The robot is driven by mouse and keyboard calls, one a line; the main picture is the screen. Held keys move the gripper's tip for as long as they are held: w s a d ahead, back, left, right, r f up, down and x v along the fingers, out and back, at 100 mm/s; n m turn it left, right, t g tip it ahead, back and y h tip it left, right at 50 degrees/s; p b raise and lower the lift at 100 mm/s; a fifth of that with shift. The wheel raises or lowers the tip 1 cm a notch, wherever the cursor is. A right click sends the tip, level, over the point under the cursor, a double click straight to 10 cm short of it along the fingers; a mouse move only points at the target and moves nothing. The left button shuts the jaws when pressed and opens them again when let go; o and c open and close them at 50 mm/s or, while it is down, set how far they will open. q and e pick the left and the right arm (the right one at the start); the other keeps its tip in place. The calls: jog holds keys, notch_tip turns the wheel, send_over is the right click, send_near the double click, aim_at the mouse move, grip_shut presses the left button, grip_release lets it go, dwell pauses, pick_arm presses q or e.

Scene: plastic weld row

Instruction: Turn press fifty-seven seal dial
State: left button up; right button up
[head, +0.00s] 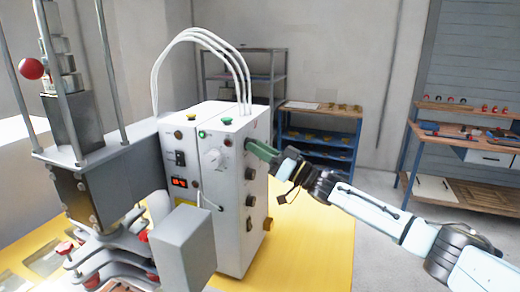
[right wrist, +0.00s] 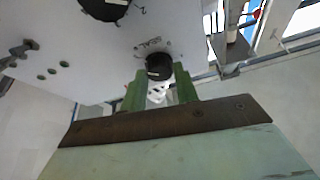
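The white press control box (head: 240,215) stands on the yellow surface, with several dark knobs down its right side. My right gripper (head: 257,151) is at the top of that side, with its green fingers up against the panel. In the right wrist view, my right gripper (right wrist: 160,82) has one finger on each side of a small black knob (right wrist: 158,66), with no clear gap. It looks shut on the knob. The head view hides that knob behind the fingers. A larger black dial (right wrist: 105,7) shows at the top. My left gripper is not in view.
A pale dial (head: 213,160) and a red display (head: 179,182) are on the box's front. White cables (head: 205,38) arch above it. A grey press with rods (head: 85,185) stands at the left. Blue-framed benches (head: 325,135) stand behind. Floor at the right is clear.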

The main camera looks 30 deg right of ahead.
jog(key=shift+c, duration=0.8)
jog(key=shift+n, duration=0.5)
jog(key=shift+w+d+r+n+g+h+b, duration=0.15)
jog(key=shift+n+g+h+b, duration=0.9)
jog(key=shift+n, duration=4.65)
jog(key=shift+s+a+r+n+g+y+b, duration=0.1)
jog(key=shift+r+n+g+y+b, duration=0.25)
jog(key=shift+n+g, duration=3.55)
jog(key=shift+w+d+r+n+t+h+b, duration=0.1)
jog(key=shift+n+t+h+b, duration=0.3)
jog(key=shift+n, duration=7.1)
